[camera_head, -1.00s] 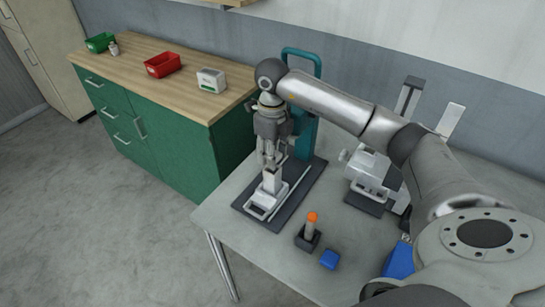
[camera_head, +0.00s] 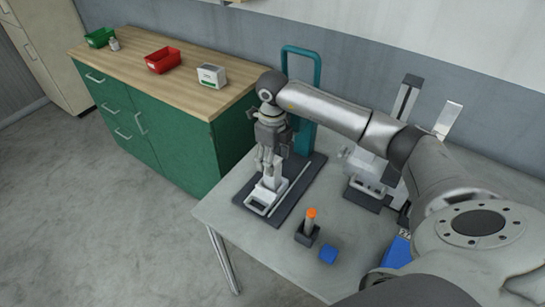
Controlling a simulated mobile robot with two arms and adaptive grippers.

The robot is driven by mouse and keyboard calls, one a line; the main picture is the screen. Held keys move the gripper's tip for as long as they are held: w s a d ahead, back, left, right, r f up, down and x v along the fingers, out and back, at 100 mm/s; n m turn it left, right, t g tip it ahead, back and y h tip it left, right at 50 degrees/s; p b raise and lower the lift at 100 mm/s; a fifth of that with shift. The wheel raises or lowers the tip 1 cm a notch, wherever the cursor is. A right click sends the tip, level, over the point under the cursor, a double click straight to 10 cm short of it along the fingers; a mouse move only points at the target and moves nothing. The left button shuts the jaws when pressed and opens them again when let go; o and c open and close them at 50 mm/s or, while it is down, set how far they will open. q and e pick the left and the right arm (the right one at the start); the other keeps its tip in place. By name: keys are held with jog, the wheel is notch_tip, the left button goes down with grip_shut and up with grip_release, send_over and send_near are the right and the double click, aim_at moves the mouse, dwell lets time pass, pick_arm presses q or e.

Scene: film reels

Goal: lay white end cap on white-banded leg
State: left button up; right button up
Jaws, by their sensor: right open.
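My right gripper (camera_head: 268,168) points down over a white tray-like part (camera_head: 259,208) on a dark base plate (camera_head: 286,205) at the left of the grey table. Its fingers are open, close to a small white piece at the back of that part; contact cannot be told. I cannot make out which piece is the white end cap or which is the white-banded leg. My left gripper is not in view.
A teal frame (camera_head: 319,70) rises behind the right gripper. A grey-and-white device (camera_head: 366,170) stands right. Bins sit on the green cabinet (camera_head: 172,145).

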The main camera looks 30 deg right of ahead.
jog(key=shift+r, duration=0.1)
jog(key=shift+r+p, duration=0.25)
jog(key=shift+p, duration=0.05)
notch_tip(320, 180, up, 12)
jog(key=b, duration=0.4)
jog(key=shift+f, duration=0.15)
